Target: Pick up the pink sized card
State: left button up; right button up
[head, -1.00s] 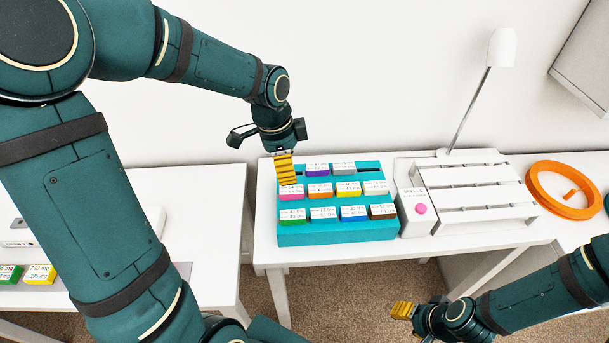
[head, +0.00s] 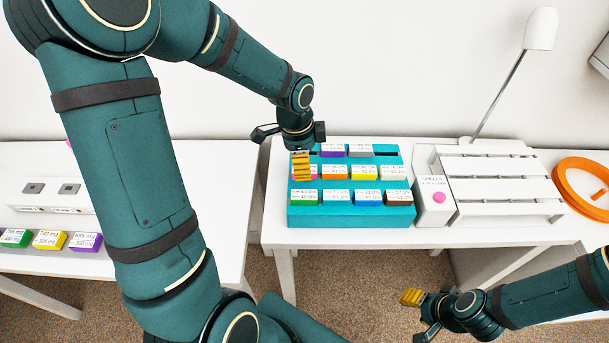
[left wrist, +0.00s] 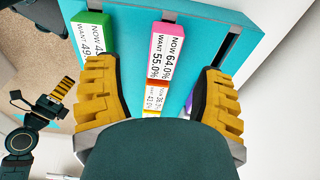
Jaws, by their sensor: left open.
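The pink card (left wrist: 166,55) stands in a slot of the teal rack (head: 350,217). Its white face reads "NOW 64.0% WANT 55.0%" in the left wrist view. In the head view my left gripper (head: 301,166) is over the rack's left side and hides most of the pink card. In the left wrist view its two yellow fingers (left wrist: 155,85) are open, one on each side of the pink card, with gaps showing between. My right gripper (head: 412,298) hangs low at the right, away from the rack; its opening is unclear.
Close neighbours are a green card (left wrist: 92,38) and an orange card (left wrist: 158,84). Several other coloured cards fill the rack. A white box with a pink button (head: 439,198) and a slatted white stand (head: 500,185) are right of the rack. Another table (head: 215,190) stands left.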

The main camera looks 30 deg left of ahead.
pick_arm(q)
jog(key=f+b, duration=0.1)
jog(key=f, duration=0.3)
jog(key=shift+w, duration=0.2)
jog(key=shift+r, duration=0.1)
jog(key=shift+c, duration=0.2)
grip_shut()
notch_tip(320, 180, up, 10)
jog(key=p, duration=0.3)
dwell(0.4)
